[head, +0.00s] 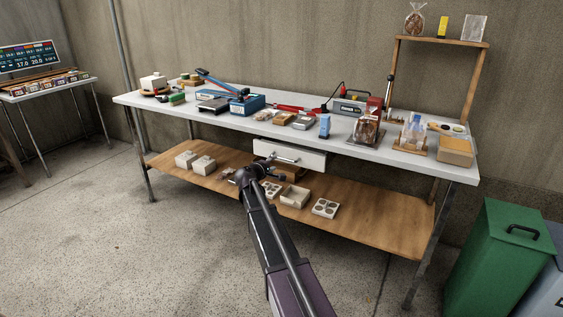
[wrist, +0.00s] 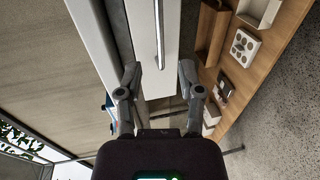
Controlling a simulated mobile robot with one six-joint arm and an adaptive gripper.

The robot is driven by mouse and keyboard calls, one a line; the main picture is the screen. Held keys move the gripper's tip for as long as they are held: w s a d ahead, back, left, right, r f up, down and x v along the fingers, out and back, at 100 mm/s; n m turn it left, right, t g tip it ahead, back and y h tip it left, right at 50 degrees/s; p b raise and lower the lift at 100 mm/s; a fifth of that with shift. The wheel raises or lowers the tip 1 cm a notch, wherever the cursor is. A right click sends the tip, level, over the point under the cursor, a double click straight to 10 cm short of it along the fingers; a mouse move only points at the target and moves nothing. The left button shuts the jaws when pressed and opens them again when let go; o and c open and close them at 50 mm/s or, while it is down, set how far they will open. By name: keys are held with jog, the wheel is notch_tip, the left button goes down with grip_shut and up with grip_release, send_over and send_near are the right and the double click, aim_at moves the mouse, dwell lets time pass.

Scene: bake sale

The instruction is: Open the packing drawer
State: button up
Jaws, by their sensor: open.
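The packing drawer (head: 310,158) has a white front under the worktable's top. I see no gap that shows it pulled out. Its grey bar handle (head: 285,158) runs along the front. In the wrist view the drawer front (wrist: 143,30) is a pale panel, and the handle (wrist: 159,30) is a dark-edged bar ending near the fingertips. My gripper (wrist: 159,75) is open and empty, with one finger on each side of the handle's line. I cannot tell whether either finger touches it. In the head view my gripper (head: 262,170) is by the handle's left end, and my arm hides part of the shelf.
The white worktable (head: 225,118) carries several tools, boxes and bagged goods. A green bin (head: 510,255) stands at the right. The floor in front is clear.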

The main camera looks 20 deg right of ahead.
jog(key=b+x, duration=0.1)
jog(key=x, duration=0.7)
grip_shut()
